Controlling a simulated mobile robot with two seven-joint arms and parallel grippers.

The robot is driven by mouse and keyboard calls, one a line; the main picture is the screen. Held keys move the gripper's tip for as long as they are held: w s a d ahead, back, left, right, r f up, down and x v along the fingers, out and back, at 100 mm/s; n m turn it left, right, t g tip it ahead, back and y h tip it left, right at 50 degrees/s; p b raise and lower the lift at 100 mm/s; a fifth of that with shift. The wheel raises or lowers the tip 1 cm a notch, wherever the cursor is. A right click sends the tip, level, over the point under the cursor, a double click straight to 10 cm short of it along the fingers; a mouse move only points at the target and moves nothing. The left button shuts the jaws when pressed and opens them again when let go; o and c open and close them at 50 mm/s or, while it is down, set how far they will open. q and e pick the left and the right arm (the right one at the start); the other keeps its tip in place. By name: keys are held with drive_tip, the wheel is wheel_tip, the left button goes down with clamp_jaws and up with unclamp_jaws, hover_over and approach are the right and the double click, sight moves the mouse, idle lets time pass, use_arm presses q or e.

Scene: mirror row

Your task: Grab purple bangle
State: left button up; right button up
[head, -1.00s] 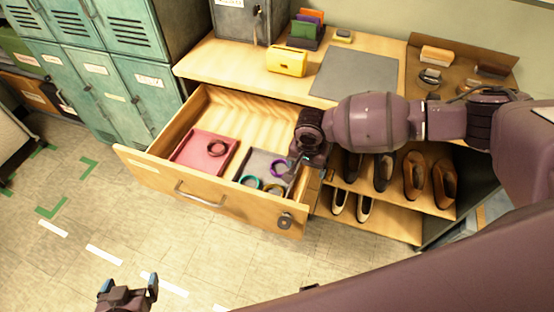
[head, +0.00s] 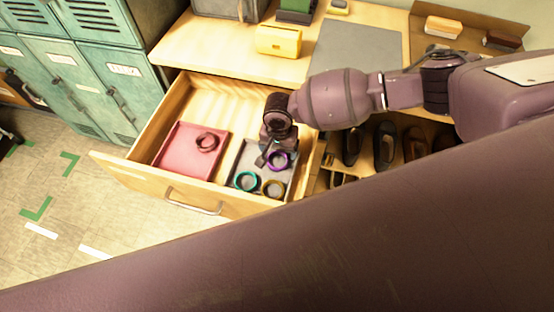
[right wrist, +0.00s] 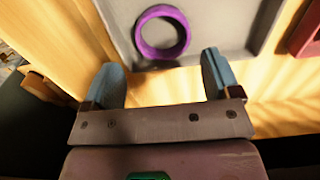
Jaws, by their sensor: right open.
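The purple bangle (head: 279,169) lies in a grey tray (head: 261,178) at the right side of the open drawer. In the right wrist view the purple bangle (right wrist: 162,53) lies just beyond the fingertips, slightly apart from them. My right gripper (head: 266,159) is over the grey tray, beside the bangle's left edge. Its two blue-tipped fingers (right wrist: 165,75) are spread with nothing between them. My left gripper is out of view.
A red tray (head: 178,152) with a dark red bangle (head: 207,149) sits to the left. The wooden drawer (head: 150,177) has walls around both trays. A yellow box (head: 278,41) stands on the desktop above.

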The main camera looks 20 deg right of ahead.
sight(277, 164)
drive_tip(key=shift+s+a+f+b, duration=0.1)
drive_tip(key=shift+f+b, duration=0.1)
drive_tip(key=shift+f, duration=0.7)
drive_tip(key=shift+w+a+f+b, duration=0.1)
drive_tip(key=shift+f+b, duration=0.1)
drive_tip(key=shift+f, duration=0.7)
drive_tip(key=shift+s+a+f+b, duration=0.1)
drive_tip(key=shift+f+b, duration=0.1)
drive_tip(key=shift+f, duration=0.7)
drive_tip(key=shift+c, duration=0.3)
drive_tip(key=c, duration=0.6)
drive_tip(key=shift+c, duration=0.2)
drive_tip(key=shift+r, duration=0.15)
